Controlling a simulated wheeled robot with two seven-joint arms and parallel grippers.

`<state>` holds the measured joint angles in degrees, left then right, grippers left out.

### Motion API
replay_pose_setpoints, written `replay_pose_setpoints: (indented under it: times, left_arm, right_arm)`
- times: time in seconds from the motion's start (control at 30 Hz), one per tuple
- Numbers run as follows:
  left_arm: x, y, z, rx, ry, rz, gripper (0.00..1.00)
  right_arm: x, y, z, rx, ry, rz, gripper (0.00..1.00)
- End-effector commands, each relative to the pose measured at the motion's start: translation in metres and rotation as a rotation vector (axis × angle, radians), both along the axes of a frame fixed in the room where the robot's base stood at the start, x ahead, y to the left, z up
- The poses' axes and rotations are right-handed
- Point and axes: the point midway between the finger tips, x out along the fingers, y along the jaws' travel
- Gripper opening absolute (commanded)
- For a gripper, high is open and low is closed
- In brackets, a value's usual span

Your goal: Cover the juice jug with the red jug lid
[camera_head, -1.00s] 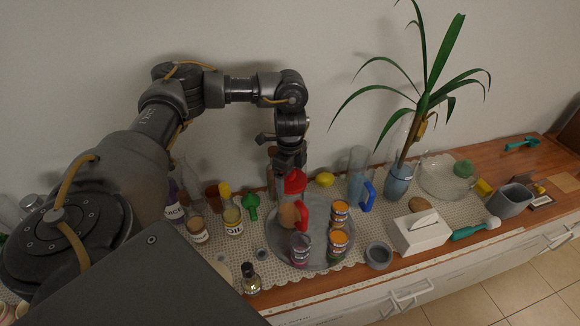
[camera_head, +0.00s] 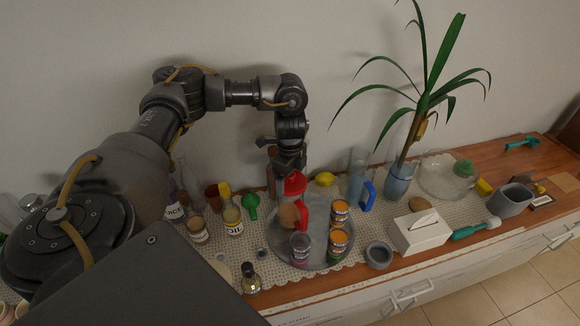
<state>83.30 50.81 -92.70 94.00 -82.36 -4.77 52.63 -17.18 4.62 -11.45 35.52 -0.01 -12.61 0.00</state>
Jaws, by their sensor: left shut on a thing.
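The red jug lid (camera_head: 294,184) hangs from my left gripper (camera_head: 290,168), which points down and is shut on it. Below the lid stands the juice jug (camera_head: 288,214), with orange-brown contents and a red handle (camera_head: 304,215) on its right side. It is on a round grey tray (camera_head: 315,262). The lid is over the jug's top, and its front edge hides the rim. I cannot tell whether the lid touches the rim. My right gripper is not in view.
Several cans (camera_head: 338,241) stand on the tray right of and in front of the jug. A clear jug with a blue handle (camera_head: 367,196) and a lemon (camera_head: 325,179) are behind right. Bottles and a green funnel (camera_head: 250,205) crowd the left. A tissue box (camera_head: 420,232) is at right.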

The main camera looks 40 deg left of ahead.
Motion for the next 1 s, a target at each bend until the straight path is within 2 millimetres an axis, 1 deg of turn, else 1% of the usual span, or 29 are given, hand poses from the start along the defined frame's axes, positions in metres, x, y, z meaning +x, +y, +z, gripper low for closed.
replay_pose_setpoints:
  times: [0.57, 0.6, 0.7, 1.0]
  left_arm:
    - [0.000, 0.000, -0.012, 0.000, 0.000, -0.001, 0.65]
    - [0.000, 0.000, -0.012, 0.000, -0.001, -0.001, 0.88]
    - [0.000, 0.000, -0.012, 0.000, 0.000, -0.001, 1.00]
    - [0.000, 0.000, -0.009, 0.000, 0.000, 0.000, 1.00]
  right_arm:
    - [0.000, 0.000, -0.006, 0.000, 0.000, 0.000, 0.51]
    - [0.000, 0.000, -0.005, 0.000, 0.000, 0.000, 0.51]
    - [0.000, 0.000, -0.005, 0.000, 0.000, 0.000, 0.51]
    - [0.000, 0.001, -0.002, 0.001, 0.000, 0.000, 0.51]
